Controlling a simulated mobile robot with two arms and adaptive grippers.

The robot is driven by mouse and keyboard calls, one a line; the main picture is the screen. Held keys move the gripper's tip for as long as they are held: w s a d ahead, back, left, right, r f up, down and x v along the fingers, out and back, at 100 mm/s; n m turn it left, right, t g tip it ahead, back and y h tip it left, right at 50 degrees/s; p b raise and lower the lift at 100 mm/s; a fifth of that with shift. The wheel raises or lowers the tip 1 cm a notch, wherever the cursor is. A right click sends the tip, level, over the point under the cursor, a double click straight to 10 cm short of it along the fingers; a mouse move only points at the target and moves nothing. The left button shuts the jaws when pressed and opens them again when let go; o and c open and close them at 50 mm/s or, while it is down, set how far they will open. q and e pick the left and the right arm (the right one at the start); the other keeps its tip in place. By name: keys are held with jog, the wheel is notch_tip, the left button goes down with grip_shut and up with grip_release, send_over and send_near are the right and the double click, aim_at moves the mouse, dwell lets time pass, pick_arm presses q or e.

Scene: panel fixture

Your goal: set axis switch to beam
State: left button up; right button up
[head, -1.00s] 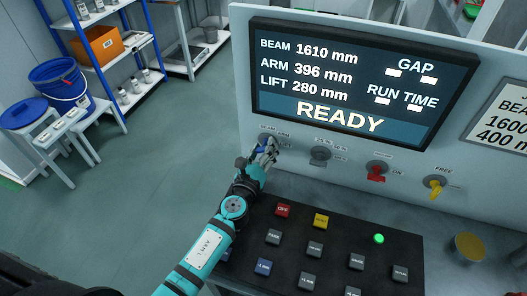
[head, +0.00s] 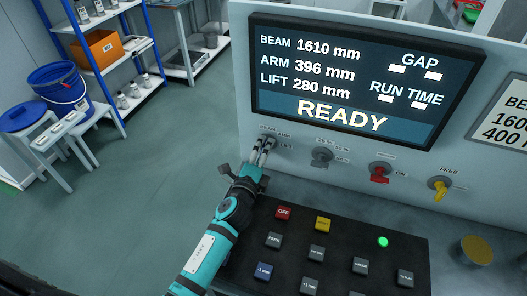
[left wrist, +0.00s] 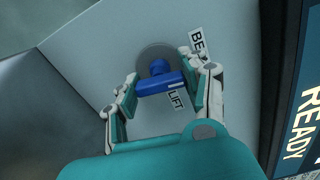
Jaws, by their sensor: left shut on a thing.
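The axis switch (left wrist: 157,82) is a blue knob with a bar handle on a round grey base, set in the pale panel. In the left wrist view, a label starting with "BE" (left wrist: 198,41) is at its upper right and a "LIFT" label (left wrist: 175,98) is just below its right end. My left gripper (left wrist: 158,86) has one finger at each end of the blue bar and is shut on it. In the head view, my left gripper (head: 264,147) is at the panel's lower left and mostly hides the switch. My right gripper is not in view.
A grey switch (head: 321,157), a red switch (head: 380,172) and a yellow switch (head: 440,187) sit to the right on the panel. A button console (head: 335,240) juts out below them. The screen (head: 355,85) above reads READY. Open floor lies to the left.

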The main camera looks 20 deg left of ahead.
pick_arm(q)
jog(key=shift+f+n, duration=0.1)
jog(key=shift+n, duration=0.6)
jog(key=o, duration=1.2)
jog(key=s, duration=1.2)
jog(key=shift+a, duration=0.25)
jog(key=shift+s, duration=0.1)
